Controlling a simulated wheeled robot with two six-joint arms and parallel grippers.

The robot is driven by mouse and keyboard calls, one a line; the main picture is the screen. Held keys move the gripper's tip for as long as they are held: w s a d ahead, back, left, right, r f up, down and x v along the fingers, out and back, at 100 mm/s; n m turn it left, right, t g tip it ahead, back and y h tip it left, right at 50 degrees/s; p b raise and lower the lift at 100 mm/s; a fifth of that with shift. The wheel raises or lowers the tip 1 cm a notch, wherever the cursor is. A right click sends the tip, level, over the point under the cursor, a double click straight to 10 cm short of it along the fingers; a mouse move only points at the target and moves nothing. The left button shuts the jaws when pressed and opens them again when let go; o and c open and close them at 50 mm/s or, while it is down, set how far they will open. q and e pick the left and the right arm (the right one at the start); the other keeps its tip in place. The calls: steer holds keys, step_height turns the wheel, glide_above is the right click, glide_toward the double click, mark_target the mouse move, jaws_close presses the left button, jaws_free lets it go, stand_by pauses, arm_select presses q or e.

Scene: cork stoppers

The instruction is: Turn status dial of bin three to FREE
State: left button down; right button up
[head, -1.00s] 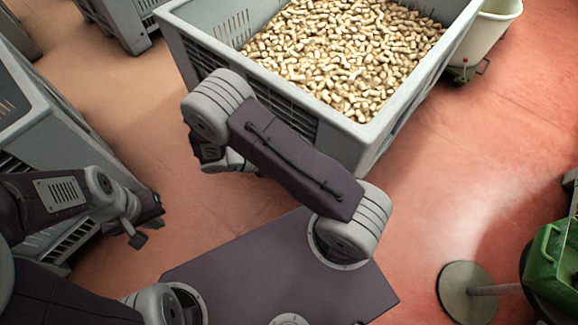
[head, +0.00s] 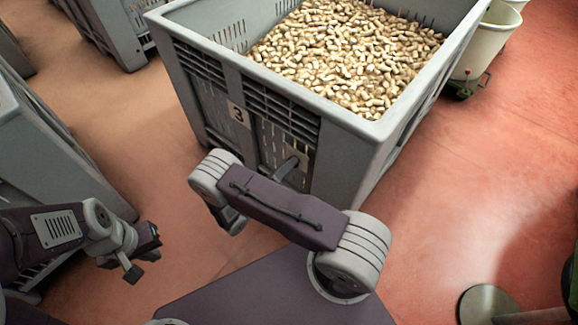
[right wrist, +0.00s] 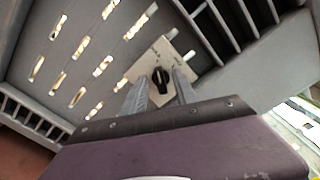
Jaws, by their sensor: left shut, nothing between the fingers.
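The grey bin with a "3" label (head: 239,114) stands ahead, full of cork stoppers (head: 345,55). Its status dial is a black knob (right wrist: 161,77) on a pale plate (right wrist: 150,62) on the bin's slatted wall; the plate also shows in the head view (head: 297,152). My right gripper (right wrist: 160,88) is open, its two fingers apart and pointing at the plate, with the knob showing between them. I cannot tell whether they touch it. The plate's lettering is too small to read. My left gripper (head: 133,273) is shut and empty at the lower left.
Another grey bin (head: 50,150) stands at the left, close to my left arm. A further bin (head: 115,35) is at the upper left. A white bucket (head: 485,45) on a green cart is at the upper right. The red floor at the right is mostly clear.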

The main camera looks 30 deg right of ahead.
steer(key=shift+w+d, duration=0.2)
steer(key=shift+d, duration=0.25)
jaws_close()
steer(key=shift+m, duration=0.3)
steer(key=m+p, duration=0.3)
steer(key=m, duration=0.8)
steer(key=shift+s+r, duration=0.1)
steer(key=shift+s, duration=0.05)
steer(key=shift+m, duration=0.3)
